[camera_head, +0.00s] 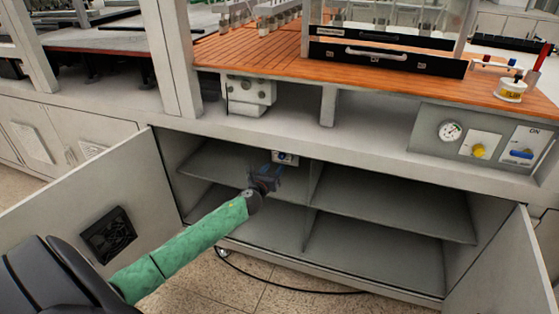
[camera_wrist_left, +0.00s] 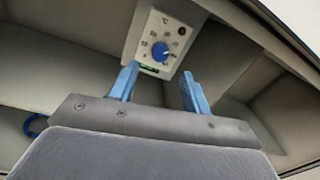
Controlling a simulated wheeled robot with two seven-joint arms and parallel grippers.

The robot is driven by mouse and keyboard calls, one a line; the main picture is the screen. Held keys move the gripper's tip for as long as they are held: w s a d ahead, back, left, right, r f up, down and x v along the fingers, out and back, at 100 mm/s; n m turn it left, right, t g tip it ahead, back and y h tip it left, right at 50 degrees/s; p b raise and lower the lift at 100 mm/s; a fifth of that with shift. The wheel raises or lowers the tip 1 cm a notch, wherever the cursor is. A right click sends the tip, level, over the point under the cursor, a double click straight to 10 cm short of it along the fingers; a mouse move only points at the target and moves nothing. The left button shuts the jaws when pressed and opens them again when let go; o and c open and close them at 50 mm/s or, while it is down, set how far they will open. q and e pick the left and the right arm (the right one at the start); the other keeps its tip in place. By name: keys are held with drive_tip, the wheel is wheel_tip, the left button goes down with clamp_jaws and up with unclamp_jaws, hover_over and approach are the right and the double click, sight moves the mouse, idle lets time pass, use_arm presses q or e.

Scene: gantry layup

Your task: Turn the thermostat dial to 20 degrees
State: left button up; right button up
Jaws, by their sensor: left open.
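The thermostat (camera_wrist_left: 158,40) is a pale panel with a °C mark and a numbered scale, fixed inside the open cabinet. In the head view its panel (camera_head: 285,157) shows just above and behind my gripper. Its blue round dial (camera_wrist_left: 160,51) sits in the middle of the scale; the numbers are too small to read surely. My left gripper (camera_wrist_left: 156,88) is open, its blue fingers apart and empty, just short of the dial, which shows between and beyond the fingertips. In the head view my left gripper (camera_head: 272,172) reaches into the cabinet. My right gripper is not in view.
The cabinet's left door (camera_head: 70,200) and right door (camera_head: 515,265) stand open. Shelves (camera_head: 390,205) and a middle divider lie near the gripper. A panel with a gauge and yellow knob (camera_head: 478,151) is on the right. A black cable (camera_head: 285,287) lies on the floor.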

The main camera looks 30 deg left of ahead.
sight(281, 158)
use_arm(q)
drive_tip(key=shift+w+a+p, duration=0.1)
drive_tip(key=shift+w+a, duration=0.1)
drive_tip(key=shift+w, duration=0.85)
drive_tip(key=shift+w+a+p, duration=0.15)
drive_tip(key=shift+w+a, duration=0.05)
drive_tip(key=shift+w, duration=0.85)
drive_tip(key=shift+w+a+p, duration=0.1)
drive_tip(key=shift+w+a, duration=0.1)
drive_tip(key=shift+w, duration=0.85)
drive_tip(key=c, duration=1)
